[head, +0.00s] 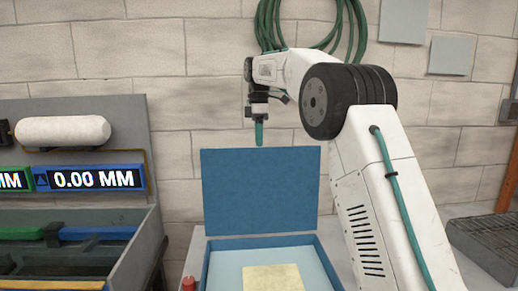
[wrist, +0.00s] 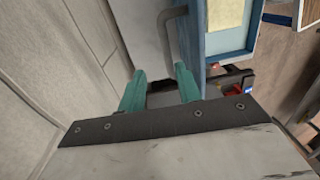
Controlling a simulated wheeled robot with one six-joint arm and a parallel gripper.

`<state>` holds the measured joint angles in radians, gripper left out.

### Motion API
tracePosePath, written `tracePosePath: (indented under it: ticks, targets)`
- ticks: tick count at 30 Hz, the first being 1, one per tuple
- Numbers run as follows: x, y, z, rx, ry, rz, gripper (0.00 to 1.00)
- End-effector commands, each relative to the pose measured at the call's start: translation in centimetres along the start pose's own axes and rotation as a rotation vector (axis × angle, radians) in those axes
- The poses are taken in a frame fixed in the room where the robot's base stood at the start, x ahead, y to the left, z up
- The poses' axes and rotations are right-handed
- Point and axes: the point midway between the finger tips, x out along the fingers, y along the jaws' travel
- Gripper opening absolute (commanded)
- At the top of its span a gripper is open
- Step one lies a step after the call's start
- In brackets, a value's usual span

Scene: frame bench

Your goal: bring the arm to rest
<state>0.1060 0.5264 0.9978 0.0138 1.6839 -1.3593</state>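My arm is bent, with its white links over the right half of the head view. My gripper (head: 259,134) points down in front of the brick wall, above the raised lid of a blue case (head: 262,190). In the wrist view the two teal fingers of my gripper (wrist: 160,70) stand apart with nothing between them. It is open and empty. The case also shows in the wrist view (wrist: 194,45), beyond the fingers and to the right.
A pale yellow sheet (head: 272,278) lies in the case. At left stand a grey rack with a white roll (head: 63,131) and a "0.00 MM" display (head: 90,179). A dark grooved block (head: 488,245) sits at right. A green hose (head: 349,25) hangs on the wall.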

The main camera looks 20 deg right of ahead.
Motion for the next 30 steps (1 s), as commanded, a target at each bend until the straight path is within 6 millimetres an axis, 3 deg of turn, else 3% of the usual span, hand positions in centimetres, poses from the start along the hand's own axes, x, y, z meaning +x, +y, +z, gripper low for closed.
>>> tracePosePath:
  ticks: [16, 20, 25, 30]
  targets:
    - [-0.5, 0.0, 0.0, 0.001, 0.000, 0.000, 0.34]
    - [-1.1, -1.0, 0.0, 0.030, 0.003, 0.015, 0.34]
    - [-2.9, -5.2, 0.2, 0.160, 0.020, 0.073, 0.34]
    - [-3.9, -11.9, 0.7, 0.364, 0.064, 0.156, 0.34]
